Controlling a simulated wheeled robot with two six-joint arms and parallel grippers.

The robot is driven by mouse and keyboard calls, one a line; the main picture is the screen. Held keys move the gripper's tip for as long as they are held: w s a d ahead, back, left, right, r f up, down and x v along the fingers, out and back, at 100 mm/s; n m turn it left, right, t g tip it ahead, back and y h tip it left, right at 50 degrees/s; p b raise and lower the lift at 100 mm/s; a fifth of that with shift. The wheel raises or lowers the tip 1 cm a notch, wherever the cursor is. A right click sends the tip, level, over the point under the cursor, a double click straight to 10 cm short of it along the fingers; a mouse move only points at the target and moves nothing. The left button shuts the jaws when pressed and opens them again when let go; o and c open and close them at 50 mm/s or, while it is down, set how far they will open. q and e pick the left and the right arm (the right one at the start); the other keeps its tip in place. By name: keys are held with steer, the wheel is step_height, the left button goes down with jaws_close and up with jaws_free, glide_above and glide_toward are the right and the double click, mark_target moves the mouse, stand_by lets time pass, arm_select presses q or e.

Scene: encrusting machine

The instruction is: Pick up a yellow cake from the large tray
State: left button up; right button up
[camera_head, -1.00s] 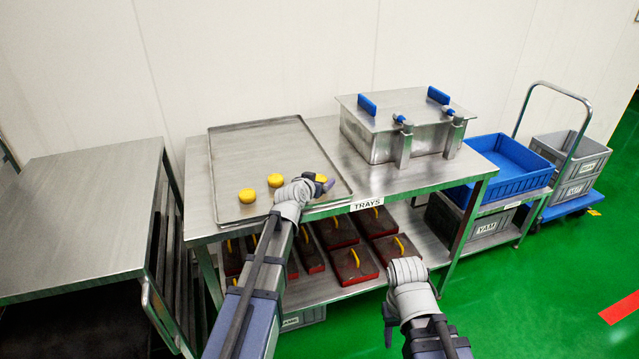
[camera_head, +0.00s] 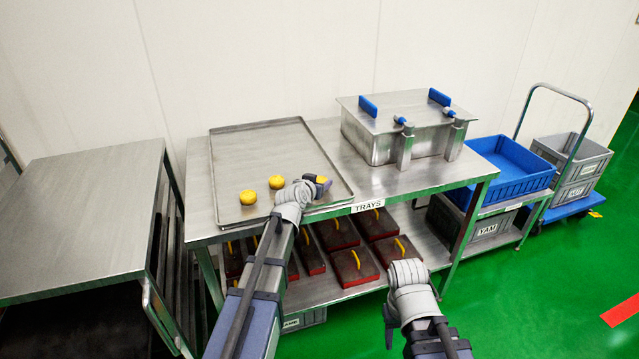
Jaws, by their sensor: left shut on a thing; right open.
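The large tray (camera_head: 265,140) is a flat metal tray on the left part of the steel table. Two round yellow cakes, a left one (camera_head: 248,197) and a right one (camera_head: 276,182), lie near its front edge. My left gripper (camera_head: 322,183) is over the tray's front right part, shut on a third yellow cake (camera_head: 321,179). That cake is mostly hidden by the gripper, and I cannot tell if it touches the tray. My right gripper (camera_head: 389,326) is open and empty, low in front of the table; its fingers are partly hidden by the arm.
A steel box (camera_head: 400,130) with blue handles stands on the table's right. An empty steel table (camera_head: 80,205) is at left. A blue crate (camera_head: 510,168) and a trolley (camera_head: 575,205) are at right.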

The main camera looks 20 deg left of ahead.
step_height(320, 180, up, 10)
steer(key=p, duration=1)
